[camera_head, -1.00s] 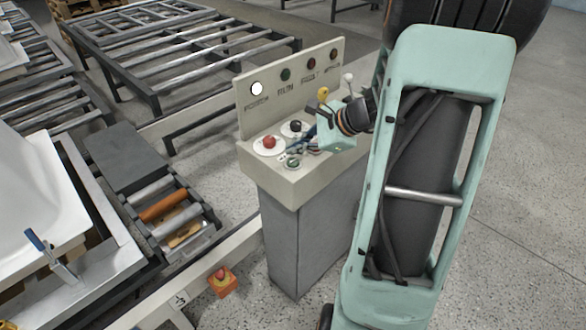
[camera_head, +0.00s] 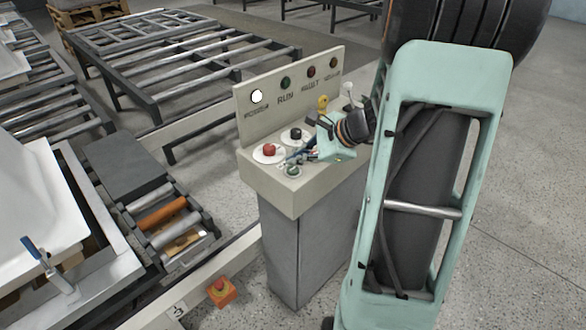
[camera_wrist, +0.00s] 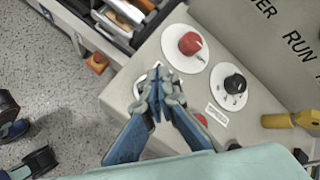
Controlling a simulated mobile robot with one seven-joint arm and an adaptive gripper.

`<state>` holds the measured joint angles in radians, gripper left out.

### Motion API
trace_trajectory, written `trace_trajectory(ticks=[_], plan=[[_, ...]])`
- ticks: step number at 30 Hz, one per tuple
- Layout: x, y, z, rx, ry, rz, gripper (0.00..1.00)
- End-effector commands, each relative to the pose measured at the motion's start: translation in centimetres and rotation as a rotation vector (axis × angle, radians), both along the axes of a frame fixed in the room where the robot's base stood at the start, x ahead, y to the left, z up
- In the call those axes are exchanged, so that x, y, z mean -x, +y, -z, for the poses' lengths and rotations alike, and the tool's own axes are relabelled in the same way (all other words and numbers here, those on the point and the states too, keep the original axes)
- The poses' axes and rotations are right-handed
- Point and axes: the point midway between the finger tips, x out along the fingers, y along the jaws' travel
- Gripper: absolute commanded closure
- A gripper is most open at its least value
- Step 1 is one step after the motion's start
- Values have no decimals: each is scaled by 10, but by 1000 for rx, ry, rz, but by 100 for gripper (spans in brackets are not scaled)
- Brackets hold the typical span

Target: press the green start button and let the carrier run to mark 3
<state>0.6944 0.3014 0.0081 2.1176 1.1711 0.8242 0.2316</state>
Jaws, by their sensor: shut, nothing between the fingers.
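The green start button (camera_head: 292,170) sits at the front of the console desk (camera_head: 310,182). In the wrist view the fingers hide the button, and only part of a pale round plate (camera_wrist: 139,88) shows beside them. My gripper (camera_head: 287,161) is shut and empty, with its blue fingertips over the button area; it also shows in the wrist view (camera_wrist: 157,84). I cannot tell whether the tips touch the button. A plate with the mark 3 (camera_head: 178,309) lies on the rail at the lower left. I cannot clearly make out which part is the carrier.
A yellow part (camera_wrist: 290,120) stands at the desk's right. The white lamp (camera_head: 257,96) is lit; the green RUN lamp (camera_head: 285,83) looks dark. An orange box (camera_head: 221,291) stands low by the rail.

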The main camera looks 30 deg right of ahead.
Motion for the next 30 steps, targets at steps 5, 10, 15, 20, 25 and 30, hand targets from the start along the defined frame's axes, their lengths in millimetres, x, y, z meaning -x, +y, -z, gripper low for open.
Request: trace_trajectory(ticks=[5,10,15,20,25,30], plan=[[0,0,0,0,0,0,100],[0,0,0,0,0,0,100],[0,0,0,0,0,0,100],[0,0,5,1,0,-1,100],[0,0,10,1,0,-1,100],[0,0,8,1,0,-1,100]])
